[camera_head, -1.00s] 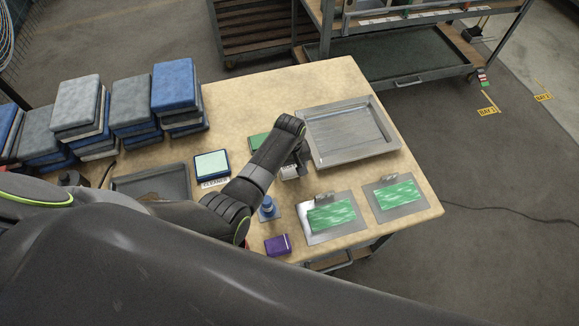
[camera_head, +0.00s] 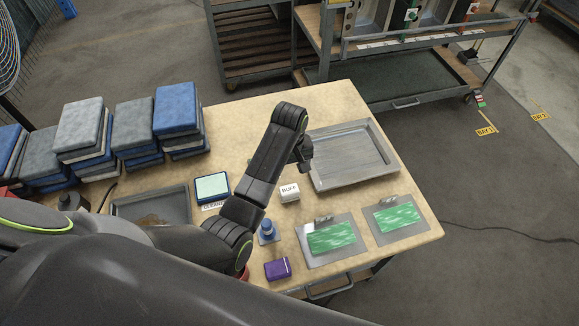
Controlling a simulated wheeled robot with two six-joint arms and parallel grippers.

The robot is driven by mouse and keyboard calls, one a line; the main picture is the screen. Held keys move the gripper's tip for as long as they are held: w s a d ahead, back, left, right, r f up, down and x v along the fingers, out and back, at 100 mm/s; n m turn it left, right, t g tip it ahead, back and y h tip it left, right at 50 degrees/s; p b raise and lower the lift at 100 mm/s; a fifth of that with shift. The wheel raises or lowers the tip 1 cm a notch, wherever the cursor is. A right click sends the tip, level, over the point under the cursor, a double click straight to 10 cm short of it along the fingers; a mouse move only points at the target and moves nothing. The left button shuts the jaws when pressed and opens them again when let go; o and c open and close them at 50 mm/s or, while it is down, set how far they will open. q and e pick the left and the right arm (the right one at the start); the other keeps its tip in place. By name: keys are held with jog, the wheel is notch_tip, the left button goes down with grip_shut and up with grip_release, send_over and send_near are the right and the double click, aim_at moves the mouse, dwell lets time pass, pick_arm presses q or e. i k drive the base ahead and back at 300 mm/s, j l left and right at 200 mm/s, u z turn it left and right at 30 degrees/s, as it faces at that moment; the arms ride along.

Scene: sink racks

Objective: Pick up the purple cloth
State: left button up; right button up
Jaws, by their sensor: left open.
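The purple cloth (camera_head: 278,268) is a small folded block near the front edge of the wooden table, beside the metal plates. My left arm reaches in from the left across the table. My left gripper (camera_head: 304,160) is at the arm's end, above the table beside the metal tray, well behind the purple cloth and apart from it. It is open and holds nothing that I can see; its fingers are small and dark here. My right gripper is not in view.
A blue-topped bottle (camera_head: 266,229) stands just behind the cloth. Two metal plates with green cloths (camera_head: 332,237) lie to its right. A white BUFF block (camera_head: 289,193), an empty metal tray (camera_head: 351,157) and a dark tray (camera_head: 152,207) are farther back. Stacked folded cloths (camera_head: 80,125) fill the left.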

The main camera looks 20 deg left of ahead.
aim_at(277, 269)
jog(key=k+l, duration=0.2)
jog(key=k, duration=0.3)
jog(key=k+l, duration=0.2)
jog(key=k, duration=0.25)
